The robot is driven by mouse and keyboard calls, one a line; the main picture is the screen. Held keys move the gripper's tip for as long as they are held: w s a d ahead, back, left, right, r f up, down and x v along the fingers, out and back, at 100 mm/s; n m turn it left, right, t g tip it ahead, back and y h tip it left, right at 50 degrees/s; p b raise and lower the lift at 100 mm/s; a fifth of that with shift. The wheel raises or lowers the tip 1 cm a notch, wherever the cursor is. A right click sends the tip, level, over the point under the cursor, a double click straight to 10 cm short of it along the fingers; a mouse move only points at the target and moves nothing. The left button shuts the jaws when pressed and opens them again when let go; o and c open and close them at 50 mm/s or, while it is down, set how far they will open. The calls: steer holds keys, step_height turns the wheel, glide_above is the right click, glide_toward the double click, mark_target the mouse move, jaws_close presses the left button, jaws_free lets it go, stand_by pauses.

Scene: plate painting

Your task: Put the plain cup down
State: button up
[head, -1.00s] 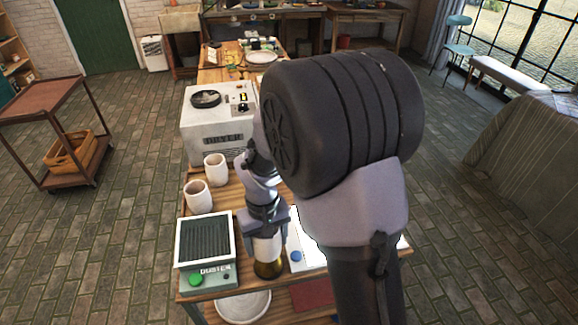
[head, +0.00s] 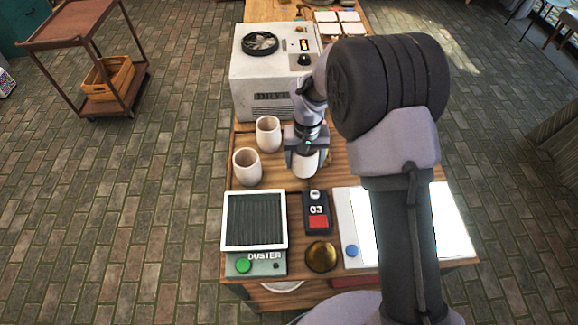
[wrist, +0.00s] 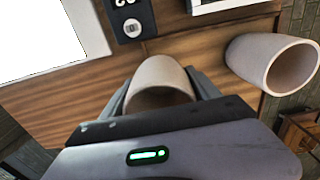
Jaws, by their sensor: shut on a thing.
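My gripper (head: 306,152) is shut on a plain pale cup (head: 306,168), with a finger on each side of it. The cup is upright over the wooden table, behind the black box with a red button. In the wrist view the cup (wrist: 160,78) shows between my fingers (wrist: 162,100), its mouth partly hidden by my gripper. I cannot tell whether its base touches the table. Two similar pale cups, a nearer one (head: 247,168) and a farther one (head: 268,134), stand to its left, apart from it. One cup (wrist: 262,62) shows at the right in the wrist view.
The duster (head: 255,264) is at the front left, beside the black box (head: 317,222) and a brass dome (head: 321,257). A lit white panel (head: 455,225) lies to the right. A white machine (head: 262,88) stands behind. Bare wood (head: 285,180) surrounds the held cup.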

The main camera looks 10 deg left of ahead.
steer(key=a, duration=0.4)
steer(key=shift+s+f+b, duration=0.1)
steer(key=shift+f+b, duration=0.1)
steer(key=shift+b, duration=0.1)
steer(key=shift+f+b, duration=0.9)
steer(key=shift+f, duration=0.95)
steer(key=o, duration=1.7)
steer(key=shift+c, duration=0.2)
